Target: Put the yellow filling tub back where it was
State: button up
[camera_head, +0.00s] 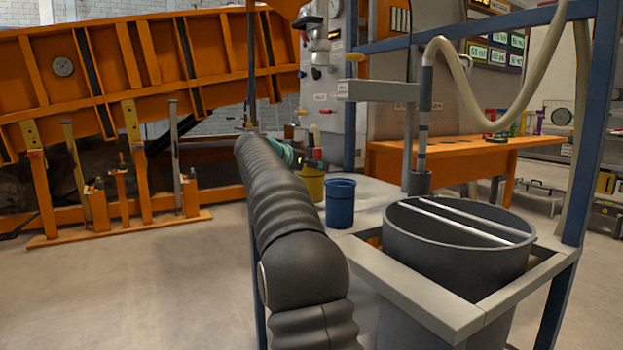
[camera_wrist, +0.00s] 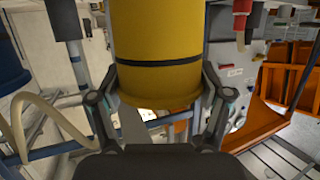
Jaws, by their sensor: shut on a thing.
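The yellow filling tub (camera_wrist: 158,80) fills the upper middle of the wrist view, with a dark band around it. My gripper (camera_wrist: 160,100) is shut on it, one finger on each side. In the head view the tub (camera_head: 311,187) shows only partly, behind my dark ribbed arm, beside the white-topped bench. It looks close to the bench top, but I cannot tell whether it touches. A blue tub (camera_head: 341,203) stands upright on the bench just right of the yellow one.
A large dark drum (camera_head: 460,240) sits in a frame (camera_head: 430,302) at the front right, below a hanging hose (camera_head: 462,75). Blue posts (camera_head: 570,140) rise around the bench. An orange table (camera_head: 440,160) stands behind. Open floor (camera_head: 150,290) lies to the left.

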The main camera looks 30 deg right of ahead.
jog(key=shift+f, duration=0.95)
jog(key=shift+f, duration=0.1)
jog(key=o, duration=1.8)
jog(key=shift+f, duration=0.1)
jog(key=shift+b, duration=0.3)
jog(key=p+v, duration=0.1)
jog(key=v, duration=1.1)
jog(key=shift+r, duration=0.2)
